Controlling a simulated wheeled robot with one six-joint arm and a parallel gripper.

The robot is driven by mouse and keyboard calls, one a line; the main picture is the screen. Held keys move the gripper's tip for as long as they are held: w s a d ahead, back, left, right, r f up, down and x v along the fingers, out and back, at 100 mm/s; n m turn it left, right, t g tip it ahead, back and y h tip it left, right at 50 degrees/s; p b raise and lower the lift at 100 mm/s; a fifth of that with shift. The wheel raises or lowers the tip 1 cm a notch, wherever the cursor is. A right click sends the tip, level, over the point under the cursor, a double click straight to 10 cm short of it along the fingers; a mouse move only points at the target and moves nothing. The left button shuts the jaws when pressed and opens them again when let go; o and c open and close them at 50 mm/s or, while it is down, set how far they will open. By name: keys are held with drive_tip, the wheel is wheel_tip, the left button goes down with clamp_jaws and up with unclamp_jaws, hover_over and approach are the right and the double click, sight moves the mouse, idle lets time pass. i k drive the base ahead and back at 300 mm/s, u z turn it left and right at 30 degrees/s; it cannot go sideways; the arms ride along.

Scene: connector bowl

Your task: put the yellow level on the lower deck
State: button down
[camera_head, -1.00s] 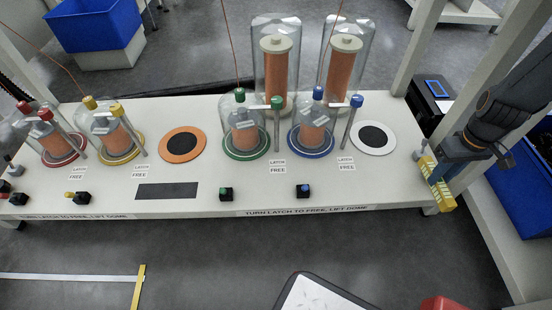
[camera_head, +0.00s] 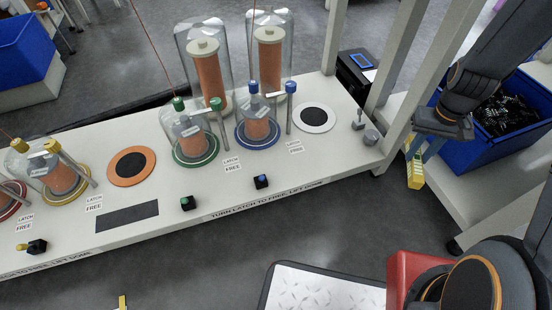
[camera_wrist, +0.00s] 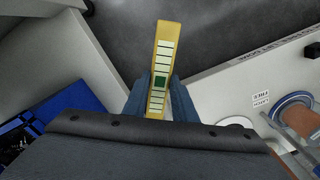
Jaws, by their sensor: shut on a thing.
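My gripper (camera_head: 426,150) is shut on the yellow level (camera_head: 415,171) at the right of the head view. The level hangs below the fingers in the air, just off the bench's right end. In the wrist view the level (camera_wrist: 165,40) stands long and narrow between the two fingers (camera_wrist: 160,92), its pale striped face showing. A low white deck (camera_head: 473,187) of a wheeled frame is to the right, beyond the level. Part of this deck is hidden by my arm.
A blue bin (camera_head: 462,141) with dark contents stands on the low deck. White posts (camera_head: 438,80) rise beside it. The white bench (camera_head: 330,160) carries glass domes and a small grey fitting (camera_head: 370,136) near its right end. A red object (camera_head: 405,275) is at lower right.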

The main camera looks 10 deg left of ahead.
sight(126, 216)
drive_tip(key=k, duration=0.95)
drive_tip(key=z, duration=2.6)
drive_tip(key=k, duration=1.85)
drive_tip(key=u, duration=2.55)
